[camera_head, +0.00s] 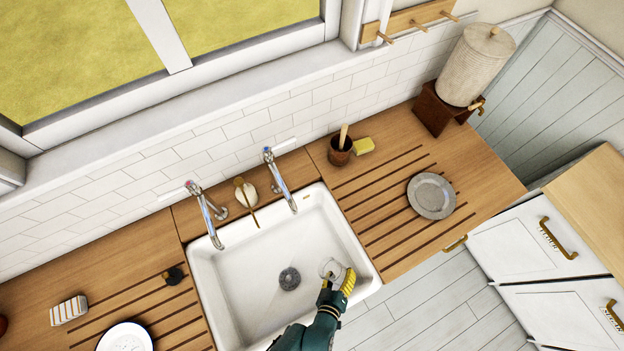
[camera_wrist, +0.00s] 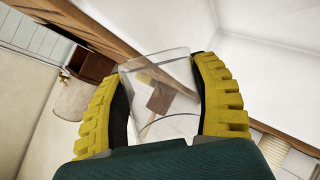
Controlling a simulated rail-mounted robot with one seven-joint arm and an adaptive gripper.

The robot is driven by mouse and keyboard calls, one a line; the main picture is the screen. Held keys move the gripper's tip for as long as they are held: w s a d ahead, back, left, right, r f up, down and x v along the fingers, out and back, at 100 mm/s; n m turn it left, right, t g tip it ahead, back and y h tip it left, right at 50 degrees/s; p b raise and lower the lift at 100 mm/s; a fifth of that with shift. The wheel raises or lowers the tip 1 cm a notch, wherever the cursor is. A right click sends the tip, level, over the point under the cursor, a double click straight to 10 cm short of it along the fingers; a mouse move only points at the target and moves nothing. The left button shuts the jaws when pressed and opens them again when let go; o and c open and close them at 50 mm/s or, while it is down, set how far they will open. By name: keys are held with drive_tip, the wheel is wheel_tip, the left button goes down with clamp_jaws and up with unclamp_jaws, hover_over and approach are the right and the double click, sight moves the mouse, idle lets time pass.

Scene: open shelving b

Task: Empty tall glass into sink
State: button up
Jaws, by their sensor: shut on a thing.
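My gripper (camera_head: 339,276) is over the right part of the white sink (camera_head: 232,271), with its yellow fingers shut on the tall glass (camera_head: 329,268). In the wrist view the clear glass (camera_wrist: 160,100) sits between the two yellow fingers of my gripper (camera_wrist: 160,105). In the head view the glass looks tilted, its round end toward the drain (camera_head: 290,278). The wrist view of the room is also strongly tilted. I cannot tell whether any liquid is in the glass.
Two taps (camera_head: 280,181) (camera_head: 205,215) stand behind the sink. A white plate (camera_head: 125,338) and a striped block (camera_head: 68,311) are on the left counter.

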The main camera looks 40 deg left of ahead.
sight(336, 273)
drive_tip(key=shift+w+d+r, duration=0.1)
drive_tip(key=shift+d+r, duration=0.05)
drive_tip(key=shift+r, duration=0.1)
drive_tip(key=shift+w+d+f+m+y+b, duration=0.1)
drive_tip(key=shift+d+f+m+y+b, duration=0.15)
drive_tip(key=shift+f+m+y+b, duration=0.15)
drive_tip(key=shift+d+f+m+y+b, duration=0.25)
drive_tip(key=shift+f+m+y, duration=0.15)
drive_tip(key=shift+f+m, duration=0.1)
drive_tip(key=shift+d+r+g+y, duration=0.1)
drive_tip(key=shift+r+g+y, duration=0.2)
drive_tip(key=shift+r+y, duration=0.1)
drive_tip(key=shift+w+d+m, duration=0.15)
drive_tip(key=shift+d+m, duration=0.1)
drive_tip(key=shift+m, duration=0.25)
drive_tip(key=shift+d+f+y+b, duration=0.15)
drive_tip(key=shift+f+y+b, duration=0.45)
drive_tip(key=shift+b, duration=0.4)
drive_tip(key=shift+d+f+m+b, duration=0.1)
drive_tip(key=shift+f+m+b, duration=0.1)
drive_tip(key=shift+m+b, duration=0.3)
drive_tip(key=shift+w+d+r+m+y, duration=0.1)
drive_tip(key=shift+r+m+y, duration=0.4)
drive_tip(key=shift+r+y, duration=0.2)
wheel_tip(336, 273, up, 6)
drive_tip(key=p, duration=0.6)
drive_tip(key=shift+r, duration=0.2)
drive_tip(key=shift+f, duration=0.15)
